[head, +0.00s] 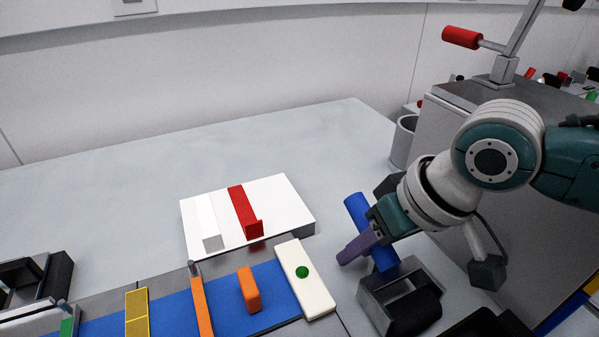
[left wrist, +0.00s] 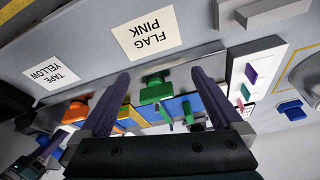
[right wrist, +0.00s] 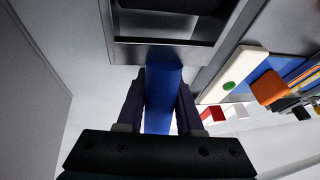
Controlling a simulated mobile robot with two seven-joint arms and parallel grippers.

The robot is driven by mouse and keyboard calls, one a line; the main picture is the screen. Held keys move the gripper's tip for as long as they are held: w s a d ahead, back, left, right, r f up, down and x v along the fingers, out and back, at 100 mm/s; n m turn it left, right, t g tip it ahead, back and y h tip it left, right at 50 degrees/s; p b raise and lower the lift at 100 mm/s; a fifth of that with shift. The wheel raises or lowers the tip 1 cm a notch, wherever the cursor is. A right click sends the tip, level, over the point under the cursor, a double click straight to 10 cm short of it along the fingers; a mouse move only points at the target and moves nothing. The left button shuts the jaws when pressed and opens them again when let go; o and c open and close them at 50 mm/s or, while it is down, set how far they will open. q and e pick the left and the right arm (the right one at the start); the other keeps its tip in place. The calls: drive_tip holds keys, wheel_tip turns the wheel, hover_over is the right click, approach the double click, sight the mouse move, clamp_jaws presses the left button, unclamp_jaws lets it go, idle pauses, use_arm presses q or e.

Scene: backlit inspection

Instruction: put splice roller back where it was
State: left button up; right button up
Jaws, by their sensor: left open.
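A long blue roller (head: 357,212), which I take to be the splice roller, is in my right gripper (head: 362,240) in the head view. The roller is tilted, with its lower end close to a grey metal holder (head: 372,297). In the right wrist view the blue roller (right wrist: 163,95) lies between both fingers, which appear to touch its sides. Its far end meets the edge of the grey holder (right wrist: 160,53); whether it rests there I cannot tell. My left gripper (left wrist: 160,75) is open and empty in the left wrist view, above a fixture with green and orange pieces.
A white block (head: 285,205) with a red bar (head: 243,210) lies left of the roller. A blue strip (head: 225,297) with an orange block (head: 249,288) and a cream plate (head: 303,275) runs along the front. A grey machine (head: 450,160) stands at right. The back left table is clear.

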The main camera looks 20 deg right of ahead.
sight(401, 261)
use_arm(q)
drive_tip(key=shift+d, duration=0.15)
use_arm(e)
drive_tip(key=o, duration=0.4)
drive_tip(key=shift+r, duration=0.15)
use_arm(q)
drive_tip(key=shift+r, duration=0.25)
use_arm(e)
drive_tip(key=shift+r, duration=0.3)
drive_tip(key=p+v, duration=0.3)
drive_tip(key=v, duration=0.8)
drive_tip(key=shift+d+f, duration=0.1)
drive_tip(key=shift+s+a, duration=0.2)
drive_tip(key=shift+s, duration=0.1)
drive_tip(key=s+a+f+n, duration=0.2)
drive_tip(key=s+a, duration=0.4)
use_arm(q)
wheel_tip(401, 261, up, 3)
drive_tip(key=shift+f, duration=0.1)
use_arm(e)
drive_tip(key=s+d+m+h, duration=0.1)
drive_tip(key=s+d+h, duration=0.1)
drive_tip(key=s, duration=0.5)
drive_tip(key=shift+s+d+f+g, duration=0.25)
drive_tip(key=shift+s+d+g, duration=0.05)
drive_tip(key=shift+d, duration=0.6)
